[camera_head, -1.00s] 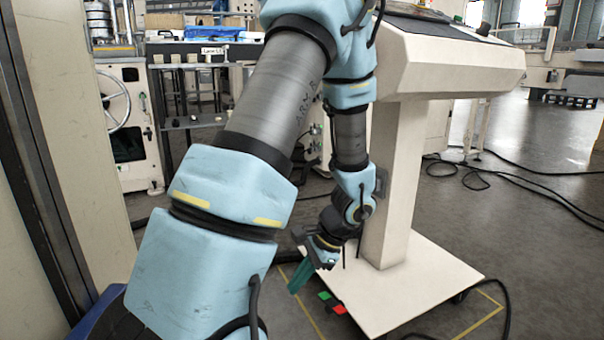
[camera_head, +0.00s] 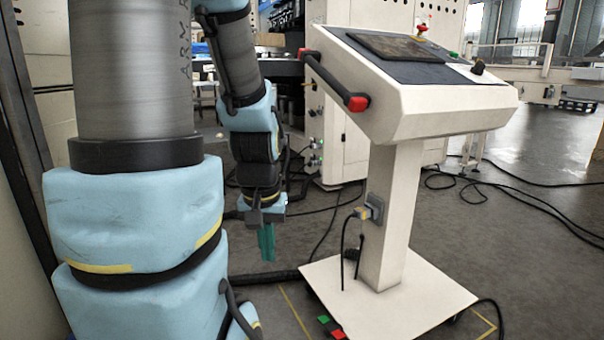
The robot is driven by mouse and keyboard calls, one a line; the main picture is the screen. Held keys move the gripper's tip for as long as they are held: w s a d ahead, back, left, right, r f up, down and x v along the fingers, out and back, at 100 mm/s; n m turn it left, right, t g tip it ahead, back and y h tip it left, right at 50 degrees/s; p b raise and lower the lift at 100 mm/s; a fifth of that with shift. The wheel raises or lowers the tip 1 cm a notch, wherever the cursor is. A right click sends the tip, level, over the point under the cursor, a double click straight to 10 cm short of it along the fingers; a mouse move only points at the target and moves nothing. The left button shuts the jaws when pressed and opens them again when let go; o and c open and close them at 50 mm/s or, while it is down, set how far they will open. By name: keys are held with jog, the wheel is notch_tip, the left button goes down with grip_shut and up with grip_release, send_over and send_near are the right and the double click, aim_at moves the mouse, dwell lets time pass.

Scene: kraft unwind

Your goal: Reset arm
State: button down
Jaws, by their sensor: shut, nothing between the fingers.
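My gripper (camera_head: 266,243) hangs at the end of my arm, left of the console post, with its green fingers pointing down above the floor. The fingers are together and hold nothing. My arm, with light-blue covers and grey tubes, fills the left side of the view. The gripper stands clear of the white control console (camera_head: 392,215), with floor showing between them.
The console has a red-ended handle bar (camera_head: 335,82) on its left side and a plugged cable (camera_head: 365,213) on its post. Its base plate (camera_head: 400,305) lies on the floor beside red and green pedals (camera_head: 330,326). Cables (camera_head: 520,185) run over the open floor at right.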

notch_tip(320, 180, up, 31)
jog(key=p, duration=2.9)
